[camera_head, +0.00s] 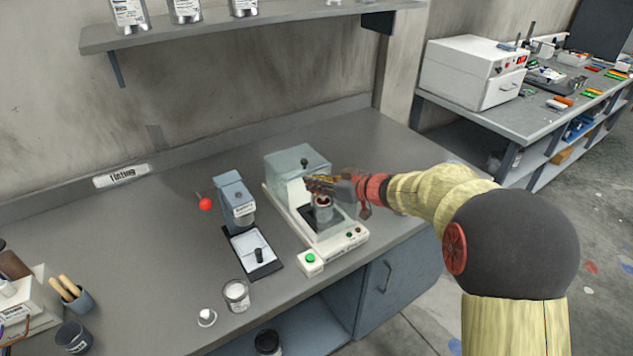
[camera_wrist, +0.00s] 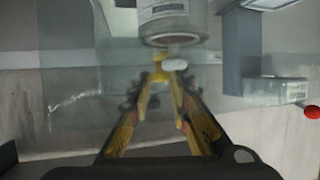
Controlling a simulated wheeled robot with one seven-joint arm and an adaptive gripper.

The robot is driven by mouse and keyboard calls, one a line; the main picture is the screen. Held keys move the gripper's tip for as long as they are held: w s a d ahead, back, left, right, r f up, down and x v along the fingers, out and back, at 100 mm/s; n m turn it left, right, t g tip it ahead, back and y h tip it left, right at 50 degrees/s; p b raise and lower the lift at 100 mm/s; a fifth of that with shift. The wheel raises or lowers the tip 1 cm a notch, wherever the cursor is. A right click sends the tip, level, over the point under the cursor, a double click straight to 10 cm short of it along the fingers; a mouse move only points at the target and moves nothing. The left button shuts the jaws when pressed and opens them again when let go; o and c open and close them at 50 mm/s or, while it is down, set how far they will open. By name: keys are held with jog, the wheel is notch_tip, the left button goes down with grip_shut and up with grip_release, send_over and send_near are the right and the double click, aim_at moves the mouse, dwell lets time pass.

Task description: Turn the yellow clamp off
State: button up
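The yellow clamp (camera_wrist: 160,66) shows in the wrist view just below a metal can with a label (camera_wrist: 165,22), beyond my fingertips. My gripper (camera_wrist: 166,82) reaches to it, with its two yellowish fingers converging there. The fingertips are at or very near the clamp, but blur hides whether they grip it. In the head view my gripper (camera_head: 312,184) is over the white mixing machine (camera_head: 335,243), above a small tin (camera_head: 323,212). The clamp cannot be told apart from my fingers there.
A clear guard (camera_head: 297,163) stands at the machine's back. A green button box (camera_head: 310,261) is at its front. A grey stand with a dark base (camera_head: 236,205), a red ball knob (camera_head: 205,204) and a glass jar (camera_head: 236,296) are to the left. A shelf (camera_head: 200,32) hangs above.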

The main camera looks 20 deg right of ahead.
grip_shut()
